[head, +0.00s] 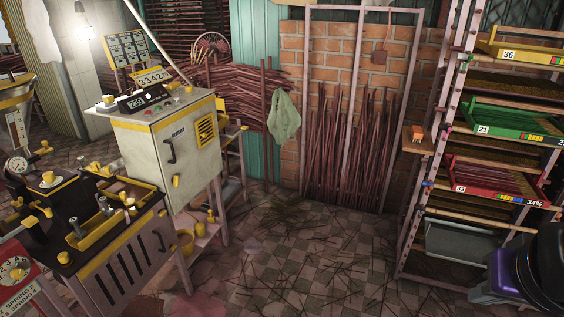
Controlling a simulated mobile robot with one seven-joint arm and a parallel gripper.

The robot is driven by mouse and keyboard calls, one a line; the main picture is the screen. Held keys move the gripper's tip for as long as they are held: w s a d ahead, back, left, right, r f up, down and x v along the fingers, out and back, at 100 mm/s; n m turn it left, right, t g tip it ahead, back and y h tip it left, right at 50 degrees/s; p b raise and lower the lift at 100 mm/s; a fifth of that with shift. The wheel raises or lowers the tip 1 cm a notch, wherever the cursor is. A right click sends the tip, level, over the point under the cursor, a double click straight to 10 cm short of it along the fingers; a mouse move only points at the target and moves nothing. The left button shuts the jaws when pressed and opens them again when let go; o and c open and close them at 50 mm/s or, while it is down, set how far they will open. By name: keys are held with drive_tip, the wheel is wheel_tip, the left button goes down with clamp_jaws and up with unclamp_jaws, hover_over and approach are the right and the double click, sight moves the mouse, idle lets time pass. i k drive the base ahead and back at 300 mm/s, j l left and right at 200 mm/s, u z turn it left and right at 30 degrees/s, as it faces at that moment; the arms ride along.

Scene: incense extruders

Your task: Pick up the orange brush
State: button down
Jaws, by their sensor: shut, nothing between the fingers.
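A small orange object (417,132), which looks like the orange brush, sits on a small wooden side shelf (419,146) on the left side of the rack at the right. It is small in the head view, so its bristles and handle cannot be made out. Nothing touches it from above.
The rack (411,222) holds yellow, green (512,122) and red (495,182) trays. A dark rounded object (545,262) stands at the lower right. A control cabinet (150,150) and machine (120,250) fill the left. The tiled floor between has scattered sticks (310,260).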

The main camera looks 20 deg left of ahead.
sight(417, 135)
drive_tip(key=u, duration=3.35)
drive_tip(key=z, duration=3.35)
drive_tip(key=i+j, duration=0.1)
drive_tip(key=i, duration=0.3)
drive_tip(key=i+z, duration=0.15)
drive_tip(key=i, duration=0.25)
